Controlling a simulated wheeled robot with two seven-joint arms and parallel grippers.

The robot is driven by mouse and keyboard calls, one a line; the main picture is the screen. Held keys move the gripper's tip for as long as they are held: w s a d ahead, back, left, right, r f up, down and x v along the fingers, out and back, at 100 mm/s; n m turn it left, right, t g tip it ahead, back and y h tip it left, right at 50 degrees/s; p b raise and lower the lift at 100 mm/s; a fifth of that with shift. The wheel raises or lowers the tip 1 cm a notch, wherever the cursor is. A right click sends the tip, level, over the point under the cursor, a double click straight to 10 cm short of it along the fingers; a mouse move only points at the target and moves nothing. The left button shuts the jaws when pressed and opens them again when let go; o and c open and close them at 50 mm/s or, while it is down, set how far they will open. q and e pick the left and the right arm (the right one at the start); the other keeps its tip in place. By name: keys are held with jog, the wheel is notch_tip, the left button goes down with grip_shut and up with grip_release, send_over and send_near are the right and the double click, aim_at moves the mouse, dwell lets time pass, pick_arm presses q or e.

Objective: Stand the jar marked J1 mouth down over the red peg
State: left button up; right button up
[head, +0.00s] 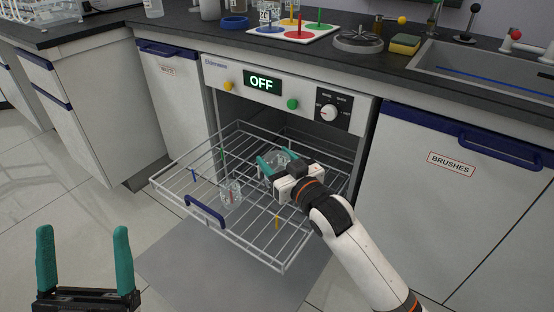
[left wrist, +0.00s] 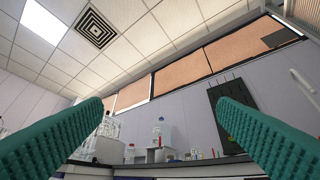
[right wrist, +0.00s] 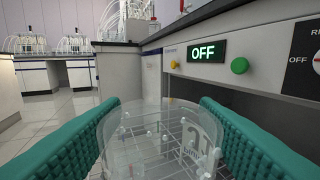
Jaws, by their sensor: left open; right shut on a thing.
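My right gripper (head: 277,160) is shut on a clear glass jar (right wrist: 160,135) above the pulled-out wire rack (head: 262,262). The jar's pale marking, partly blurred, looks like J1 turned over in the right wrist view. Its mouth direction is hard to tell. A second clear jar (head: 231,187) stands on the rack, left of my right gripper. A red peg (head: 232,197) shows through it; I cannot tell whether it is inside or behind. My left gripper (head: 84,235) is open and empty, low at the left, far from the rack.
Green (head: 222,156), blue (head: 194,175) and yellow (head: 277,222) pegs stand on the rack. The washer's front panel (head: 290,95) is above it. The counter holds a board with coloured discs (head: 332,27), a sponge (head: 405,44) and a sink (head: 480,65). Floor at left is clear.

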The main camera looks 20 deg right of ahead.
aim_at(277, 157)
notch_tip(277, 157, up, 2)
jog(key=shift+p, duration=0.9)
jog(key=shift+r+p, duration=0.8)
jog(key=shift+p, duration=0.05)
pick_arm(q)
jog(key=w+f+g+y, duration=0.3)
jog(key=w+f+g, duration=0.2)
jog(key=f+g, duration=0.4)
jog(key=shift+w+a+f+g+y, duration=0.2)
jog(key=shift+w+f+g+y, duration=0.15)
jog(key=shift+f, duration=0.95)
pick_arm(e)
jog(key=shift+r, duration=0.1)
